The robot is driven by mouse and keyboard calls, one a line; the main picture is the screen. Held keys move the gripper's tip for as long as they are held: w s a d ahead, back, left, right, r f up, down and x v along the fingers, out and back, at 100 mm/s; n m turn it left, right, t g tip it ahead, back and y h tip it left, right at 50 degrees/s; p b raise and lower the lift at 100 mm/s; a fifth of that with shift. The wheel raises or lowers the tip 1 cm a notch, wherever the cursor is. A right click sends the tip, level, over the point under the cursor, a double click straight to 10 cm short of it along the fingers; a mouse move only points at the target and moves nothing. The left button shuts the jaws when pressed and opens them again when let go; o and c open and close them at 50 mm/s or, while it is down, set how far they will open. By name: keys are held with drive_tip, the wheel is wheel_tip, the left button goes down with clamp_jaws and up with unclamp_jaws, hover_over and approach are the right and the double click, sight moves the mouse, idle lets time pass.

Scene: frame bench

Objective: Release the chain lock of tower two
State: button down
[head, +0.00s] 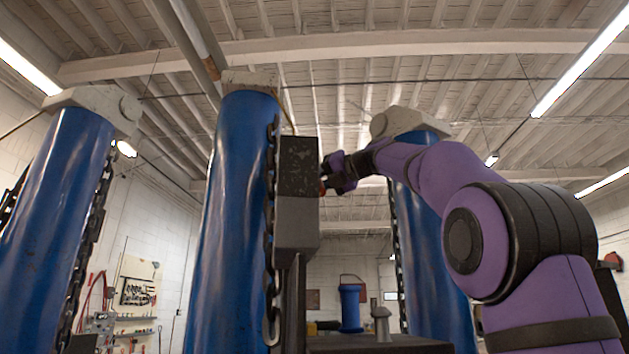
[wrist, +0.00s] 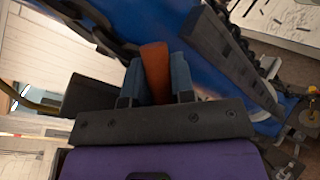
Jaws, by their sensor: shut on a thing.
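The middle blue tower (head: 232,215) stands upright, with a dark chain (head: 270,220) running down its right side. A dark box (head: 298,165) with a grey block (head: 297,225) below it is beside the chain. My gripper (head: 327,180) is at the right side of this box. A bit of red-orange (head: 322,188) shows there. In the wrist view, my gripper's two blue-grey fingers (wrist: 157,80) are shut on an orange lever (wrist: 154,62). The lever's far end and its joint to the box are hard to make out. I cannot read any tower number.
Another blue tower (head: 55,215) stands at left, and a third (head: 428,240) stands behind my arm at right. A dark bench top (head: 380,344) with a blue spool (head: 350,307) and a grey post (head: 381,323) is low in the middle. Tools hang on the left wall.

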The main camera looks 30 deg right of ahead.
idle(0.4)
drive_tip(key=c, duration=1.3)
unclamp_jaws()
drive_tip(key=shift+w, duration=0.1)
drive_tip(key=shift+o, duration=0.2)
drive_tip(key=v, duration=1)
drive_tip(key=shift+s+d, duration=0.2)
drive_tip(key=shift+s, duration=0.2)
